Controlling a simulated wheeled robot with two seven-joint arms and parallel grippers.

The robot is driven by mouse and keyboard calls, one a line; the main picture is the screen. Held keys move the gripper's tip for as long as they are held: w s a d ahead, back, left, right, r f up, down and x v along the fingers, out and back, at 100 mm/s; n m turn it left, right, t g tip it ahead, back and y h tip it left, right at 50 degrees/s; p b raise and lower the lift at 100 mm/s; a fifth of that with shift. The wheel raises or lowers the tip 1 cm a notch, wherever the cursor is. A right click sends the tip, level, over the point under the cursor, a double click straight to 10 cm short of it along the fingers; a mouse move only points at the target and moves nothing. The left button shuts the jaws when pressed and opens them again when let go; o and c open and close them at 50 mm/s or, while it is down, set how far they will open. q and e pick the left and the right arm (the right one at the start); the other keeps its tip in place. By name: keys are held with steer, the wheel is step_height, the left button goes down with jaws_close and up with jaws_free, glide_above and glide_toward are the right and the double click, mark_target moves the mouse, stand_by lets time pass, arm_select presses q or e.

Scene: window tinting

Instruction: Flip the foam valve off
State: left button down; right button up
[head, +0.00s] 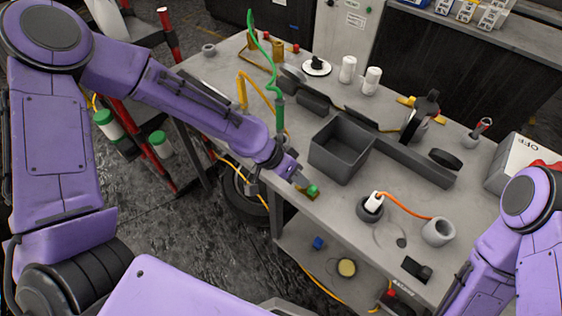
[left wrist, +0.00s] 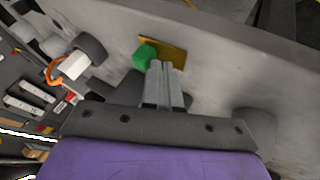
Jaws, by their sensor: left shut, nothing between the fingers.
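A small green knob (head: 313,190) sits on a brass-coloured plate (head: 304,193) at the near left edge of the workbench. No label shows on it, so I cannot tell for sure that it is the foam valve. In the left wrist view the green knob (left wrist: 145,56) and brass plate (left wrist: 177,52) lie just beyond my fingertips. My left gripper (head: 297,180) is shut and empty beside the knob; its closed fingers (left wrist: 163,66) seem very near or touching it. My right arm shows at the lower right, its gripper outside the picture.
A grey open bin (head: 341,150) stands right of the left gripper. A white bottle (head: 375,198) in a dark holder and a grey cup (head: 438,231) with an orange hose stand nearer right. A grey box (head: 515,165) marked OFF is at the right. A green hose (head: 257,42) rises behind.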

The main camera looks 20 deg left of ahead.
arm_select(q)
steer(key=a, duration=0.1)
steer(key=w+a, duration=0.1)
steer(key=a+p, duration=0.1)
steer(key=shift+w+a+r, duration=0.15)
steer(key=shift+a+r, duration=0.1)
steer(key=shift+r, duration=0.15)
steer(key=v, duration=0.9)
steer(key=shift+a+b, duration=0.2)
steer(key=shift+b, duration=0.15)
steer(key=shift+d, duration=0.1)
